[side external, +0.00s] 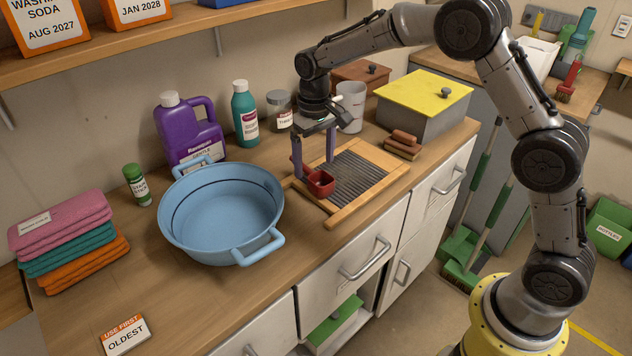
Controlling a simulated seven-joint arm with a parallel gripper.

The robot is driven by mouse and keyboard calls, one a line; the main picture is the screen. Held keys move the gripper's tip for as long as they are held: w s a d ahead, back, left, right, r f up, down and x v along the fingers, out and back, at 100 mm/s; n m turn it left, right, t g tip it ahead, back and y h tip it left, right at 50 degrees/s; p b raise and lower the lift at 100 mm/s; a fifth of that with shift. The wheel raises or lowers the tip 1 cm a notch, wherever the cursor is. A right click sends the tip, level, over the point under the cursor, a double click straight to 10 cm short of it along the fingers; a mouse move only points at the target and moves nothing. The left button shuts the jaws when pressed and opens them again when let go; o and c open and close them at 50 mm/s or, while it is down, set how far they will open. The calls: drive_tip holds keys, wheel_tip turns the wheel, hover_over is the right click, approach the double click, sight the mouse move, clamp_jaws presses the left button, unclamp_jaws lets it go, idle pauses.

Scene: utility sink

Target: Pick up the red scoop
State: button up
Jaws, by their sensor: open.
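The red scoop (321,184) lies at the left part of the washboard (372,186), near its wooden frame. Its small cup faces up. My gripper (314,166) points down over the washboard with its two purple-grey fingers spread apart. The fingers are just behind the scoop's cup in the picture, and the left one overlaps the scoop's back edge. I cannot tell whether any finger touches the scoop. The scoop's handle is mostly hidden or too small to make out.
A blue basin (222,214) stands close left of the washboard. Brown bars (402,144) and a yellow-lidded box (424,98) stand right.

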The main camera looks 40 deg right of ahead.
sight(317, 175)
drive_tip(key=f, duration=0.5)
drive_tip(key=shift+s+d, duration=0.15)
drive_tip(key=shift+d, duration=0.05)
drive_tip(key=c, duration=1.5)
drive_tip(key=shift+r, duration=0.15)
drive_tip(key=shift+r, duration=0.65)
drive_tip(key=s+r, duration=0.3)
drive_tip(key=s, duration=0.1)
drive_tip(key=s+r, duration=0.4)
drive_tip(key=s, duration=0.1)
drive_tip(key=s+r, duration=0.4)
drive_tip(key=s, duration=0.1)
drive_tip(key=shift+d+r, duration=0.2)
drive_tip(key=shift+d, duration=0.2)
